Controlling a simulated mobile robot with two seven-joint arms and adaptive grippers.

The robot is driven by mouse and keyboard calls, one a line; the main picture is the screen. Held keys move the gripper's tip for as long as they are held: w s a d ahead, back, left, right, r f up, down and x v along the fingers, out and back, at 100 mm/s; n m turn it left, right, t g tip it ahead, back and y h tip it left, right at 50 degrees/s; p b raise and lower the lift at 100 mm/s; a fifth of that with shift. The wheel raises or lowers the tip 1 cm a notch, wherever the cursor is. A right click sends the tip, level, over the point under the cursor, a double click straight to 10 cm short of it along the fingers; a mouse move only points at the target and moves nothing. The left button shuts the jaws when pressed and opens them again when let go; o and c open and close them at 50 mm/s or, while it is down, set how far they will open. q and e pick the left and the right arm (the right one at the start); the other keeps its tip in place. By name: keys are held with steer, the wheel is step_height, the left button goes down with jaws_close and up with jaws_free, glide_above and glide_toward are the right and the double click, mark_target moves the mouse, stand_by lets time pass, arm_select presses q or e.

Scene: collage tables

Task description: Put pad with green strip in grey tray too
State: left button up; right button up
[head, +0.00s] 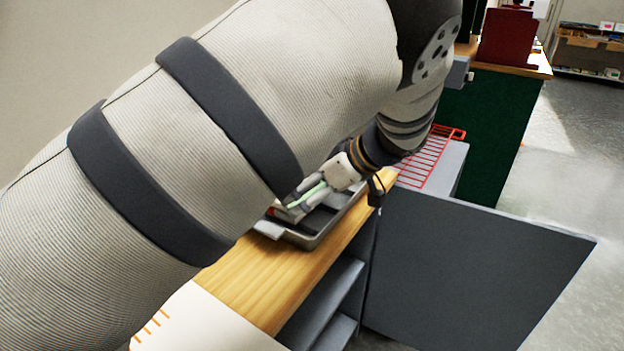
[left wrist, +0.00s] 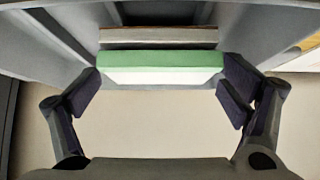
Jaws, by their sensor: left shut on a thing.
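The pad with the green strip (left wrist: 160,61) is between the two dark fingers of my left gripper (left wrist: 163,92), which is shut on its ends. In the head view the same pad (head: 306,196) shows as a green line over the grey tray (head: 322,236), with my left gripper (head: 298,204) reaching in from above. The tray has dark compartments and sits on the wooden top. My arm hides part of it, and I cannot tell whether the pad touches the tray floor. My right gripper is not in view.
Another pale pad-like piece (left wrist: 158,36) lies just beyond the green strip in the left wrist view. A red wire rack (head: 425,165) stands beyond the wooden counter (head: 262,282). A white sheet with orange marks (head: 200,322) is at the near end.

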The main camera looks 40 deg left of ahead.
arm_select(q)
steer(key=o, duration=0.9)
steer(key=v, duration=1.2)
